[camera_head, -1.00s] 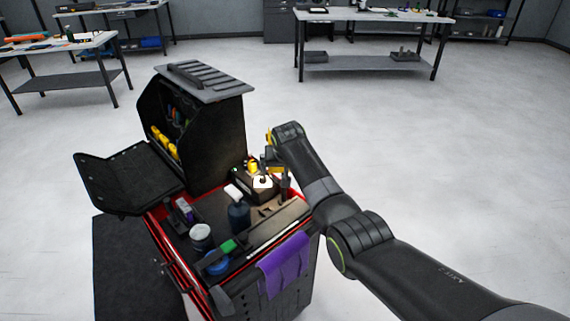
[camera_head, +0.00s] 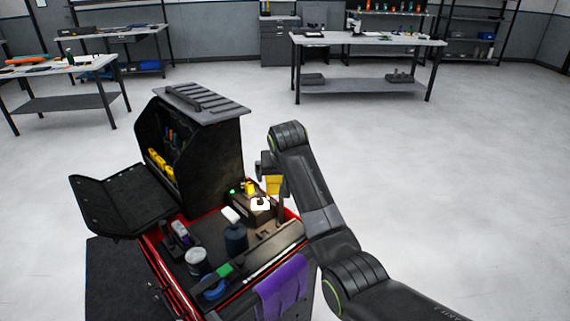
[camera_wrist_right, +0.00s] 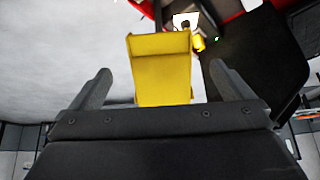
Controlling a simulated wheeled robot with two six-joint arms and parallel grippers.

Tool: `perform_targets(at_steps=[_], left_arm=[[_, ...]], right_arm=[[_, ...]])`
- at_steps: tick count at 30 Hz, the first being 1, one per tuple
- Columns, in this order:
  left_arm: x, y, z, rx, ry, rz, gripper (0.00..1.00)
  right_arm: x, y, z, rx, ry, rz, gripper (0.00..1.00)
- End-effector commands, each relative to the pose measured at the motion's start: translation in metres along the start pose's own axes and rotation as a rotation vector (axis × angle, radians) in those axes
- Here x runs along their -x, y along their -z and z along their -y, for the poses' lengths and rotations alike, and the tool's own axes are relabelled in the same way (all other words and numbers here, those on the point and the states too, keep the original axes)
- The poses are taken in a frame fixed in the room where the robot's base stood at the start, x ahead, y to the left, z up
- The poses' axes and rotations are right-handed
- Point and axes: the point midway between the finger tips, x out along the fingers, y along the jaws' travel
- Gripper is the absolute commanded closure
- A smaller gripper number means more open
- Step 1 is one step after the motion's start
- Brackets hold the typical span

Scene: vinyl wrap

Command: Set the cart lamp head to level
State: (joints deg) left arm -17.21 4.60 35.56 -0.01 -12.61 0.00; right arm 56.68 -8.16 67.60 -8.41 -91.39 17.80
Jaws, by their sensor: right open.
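The yellow lamp head (camera_head: 274,185) shows over the back right of the red and black cart (camera_head: 152,251), just below my right gripper (camera_head: 267,168). In the right wrist view the yellow lamp head (camera_wrist_right: 160,68) fills the space ahead of the open jaws (camera_wrist_right: 162,88), with a finger standing apart on each side. Its exact tilt and any contact with the gripper are hard to tell. A bright white patch (camera_head: 260,203) shows below it on the cart. My left gripper is not in view.
The cart top holds a dark bottle (camera_head: 236,238), a white-topped can (camera_head: 197,262) and a blue roll (camera_head: 215,289). A tall black tool cabinet (camera_head: 215,150) stands at its back left. A purple cloth (camera_head: 283,290) hangs in front. The floor to the right is open.

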Motion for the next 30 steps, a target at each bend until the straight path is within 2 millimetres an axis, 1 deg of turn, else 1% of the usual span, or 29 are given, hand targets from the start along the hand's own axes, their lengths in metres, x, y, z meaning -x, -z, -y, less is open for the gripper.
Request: perform_targets(at_steps=[1,6,9,13,18,24,25,28,30], left_arm=[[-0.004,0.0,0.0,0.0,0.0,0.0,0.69],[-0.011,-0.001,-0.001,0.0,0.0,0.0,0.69],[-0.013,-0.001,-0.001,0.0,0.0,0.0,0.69],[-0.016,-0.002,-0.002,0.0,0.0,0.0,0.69],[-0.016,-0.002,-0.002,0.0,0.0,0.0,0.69],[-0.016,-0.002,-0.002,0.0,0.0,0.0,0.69],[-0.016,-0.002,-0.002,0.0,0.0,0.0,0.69],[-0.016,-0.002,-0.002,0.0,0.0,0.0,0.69],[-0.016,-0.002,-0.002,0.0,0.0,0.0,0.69]], right_arm=[[0.009,0.0,0.001,0.0,0.002,-0.005,0.0],[0.043,0.001,0.001,0.0,0.001,-0.005,0.0],[0.059,0.0,0.0,0.0,0.001,-0.003,0.0],[0.074,0.0,0.0,0.0,0.0,-0.001,0.0],[0.082,-0.001,0.0,0.0,0.0,0.002,0.0],[0.082,-0.001,0.0,0.0,0.0,0.003,0.0],[0.082,-0.001,0.0,0.0,0.0,0.003,0.01],[0.079,-0.003,-0.002,-0.002,0.0,0.005,0.14],[0.07,-0.011,-0.009,-0.008,0.001,0.013,0.24]])
